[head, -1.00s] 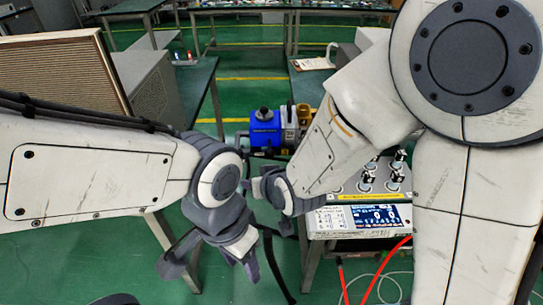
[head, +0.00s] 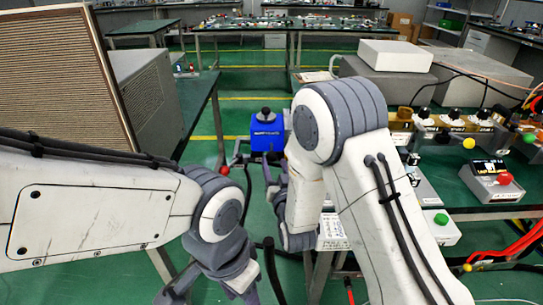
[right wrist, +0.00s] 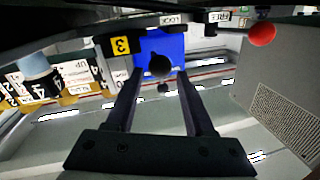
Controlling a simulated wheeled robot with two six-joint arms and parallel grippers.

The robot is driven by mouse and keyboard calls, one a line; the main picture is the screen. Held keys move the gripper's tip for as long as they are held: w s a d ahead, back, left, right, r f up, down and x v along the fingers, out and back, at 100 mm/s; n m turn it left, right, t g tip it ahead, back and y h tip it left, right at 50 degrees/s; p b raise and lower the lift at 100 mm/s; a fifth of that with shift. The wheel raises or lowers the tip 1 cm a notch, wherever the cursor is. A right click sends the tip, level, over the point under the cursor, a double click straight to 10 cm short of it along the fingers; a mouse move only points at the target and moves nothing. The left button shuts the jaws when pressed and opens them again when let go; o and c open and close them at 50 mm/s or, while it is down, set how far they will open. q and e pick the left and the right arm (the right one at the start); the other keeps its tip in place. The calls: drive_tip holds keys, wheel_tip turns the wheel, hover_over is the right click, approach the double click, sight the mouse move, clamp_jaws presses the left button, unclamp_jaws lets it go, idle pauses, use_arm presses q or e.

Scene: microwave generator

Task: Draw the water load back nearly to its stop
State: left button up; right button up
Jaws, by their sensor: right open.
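A blue block with a black knob (head: 267,140), which I take to be the water load, stands beyond my right gripper in the head view. In the right wrist view its blue face (right wrist: 176,45) and black knob (right wrist: 160,66) show ahead, the knob in line with the gap between the fingers. My right gripper (right wrist: 160,78) is open and empty; whether its tips touch anything I cannot tell. In the head view my right gripper (head: 274,178) is partly hidden by its arm. My left gripper (head: 212,290) hangs low with its fingers apart, cut by the bottom edge.
A red ball (head: 223,170) on a lever stands left of the blue block; it also shows in the wrist view (right wrist: 262,33). A yellow "3" label (right wrist: 121,46) sits beside the blue face. Control boxes (head: 492,182) and hoses crowd the right bench. Green floor lies between benches.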

sight(273, 160)
drive_tip(key=shift+w+a, duration=0.25)
drive_tip(key=shift+w, duration=0.9)
drive_tip(key=shift+w+a, duration=0.2)
drive_tip(key=shift+w, duration=0.95)
drive_tip(key=shift+c, duration=0.2)
clamp_jaws()
